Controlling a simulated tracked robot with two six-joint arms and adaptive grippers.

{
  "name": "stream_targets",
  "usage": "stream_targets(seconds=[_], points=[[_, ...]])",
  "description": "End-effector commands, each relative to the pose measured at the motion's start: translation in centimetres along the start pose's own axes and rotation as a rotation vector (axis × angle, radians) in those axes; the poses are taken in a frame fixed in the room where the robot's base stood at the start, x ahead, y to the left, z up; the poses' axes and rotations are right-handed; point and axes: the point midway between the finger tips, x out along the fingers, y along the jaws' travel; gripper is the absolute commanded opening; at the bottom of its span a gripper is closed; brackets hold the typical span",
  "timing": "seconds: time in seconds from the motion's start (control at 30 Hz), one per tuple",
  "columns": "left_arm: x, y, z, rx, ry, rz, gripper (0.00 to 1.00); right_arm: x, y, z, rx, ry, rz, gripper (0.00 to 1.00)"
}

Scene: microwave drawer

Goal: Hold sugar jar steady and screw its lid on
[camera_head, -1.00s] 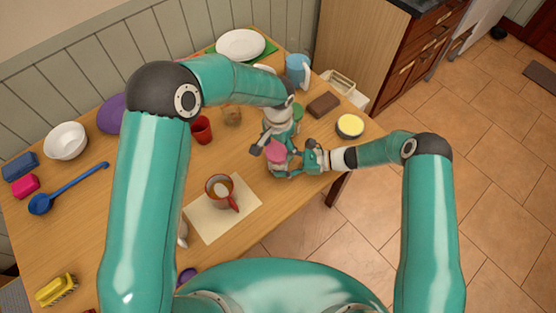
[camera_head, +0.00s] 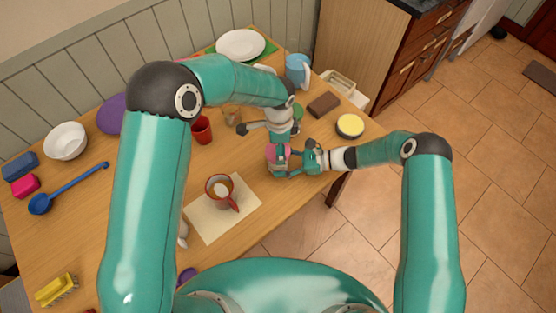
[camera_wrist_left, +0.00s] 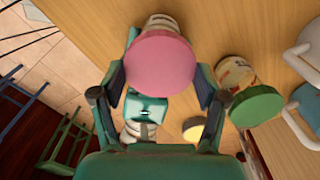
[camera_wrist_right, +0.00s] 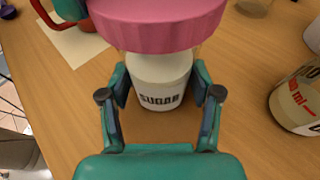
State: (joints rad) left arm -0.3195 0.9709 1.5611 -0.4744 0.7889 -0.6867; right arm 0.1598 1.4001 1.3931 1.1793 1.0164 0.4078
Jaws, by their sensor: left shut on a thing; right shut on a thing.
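The sugar jar (camera_wrist_right: 160,82) is white with a "SUGAR" label and stands upright on the table near its right edge. My right gripper (camera_wrist_right: 160,98) is shut on the jar's body from the side. The pink lid (camera_wrist_right: 158,25) sits at the jar's mouth; whether it is fully seated cannot be told. It also shows in the left wrist view (camera_wrist_left: 160,62), with the jar mostly hidden beneath it. My left gripper (camera_wrist_left: 165,80) is above, pointing down, shut on the lid with a finger on either side. In the head view the lid (camera_head: 277,151) is partly covered by my left gripper.
A jar with a green lid (camera_wrist_left: 257,106) stands close by. A red mug (camera_head: 220,188) sits on a paper sheet (camera_head: 228,222) to the left. A brown block (camera_head: 323,104), a yellow-topped round tub (camera_head: 350,125) and a blue pitcher (camera_head: 297,70) are behind and right.

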Motion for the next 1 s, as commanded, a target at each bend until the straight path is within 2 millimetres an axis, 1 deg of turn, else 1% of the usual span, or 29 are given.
stream_targets(seconds=[0.03,0.07,0.1,0.17,0.47,0.53,0.63,0.8,1.0], points=[[-0.03,-0.31,0.03,-0.001,0.003,-0.008,0.32,0.12,0.33,0.03,-0.007,-0.003,0.011,0.01],[-0.03,-0.32,0.03,-0.001,0.003,-0.008,0.75,0.11,0.33,0.03,-0.007,-0.003,0.011,0.01],[-0.04,-0.33,0.03,-0.002,0.003,-0.008,0.82,0.11,0.33,0.03,-0.007,-0.003,0.011,0.01],[-0.06,-0.34,0.04,-0.003,0.003,-0.008,0.9,0.1,0.32,0.01,-0.006,-0.002,0.01,0.01],[-0.07,-0.21,0.04,-0.006,0.002,-0.005,0.9,0.01,0.15,-0.03,-0.002,-0.001,0.004,0.01],[-0.06,-0.19,0.04,-0.028,0.001,-0.005,0.9,0.0,0.11,-0.03,-0.002,-0.001,0.003,0.01],[-0.06,-0.17,0.05,-0.122,0.002,-0.004,0.9,-0.02,0.08,-0.03,-0.002,0.0,0.002,0.01],[-0.05,-0.15,0.05,-0.329,0.002,-0.003,0.9,-0.04,0.04,-0.04,-0.001,0.0,0.001,0.01],[-0.05,-0.15,0.06,-0.455,0.003,-0.002,0.9,-0.05,0.02,-0.04,-0.001,0.0,0.0,0.01]])
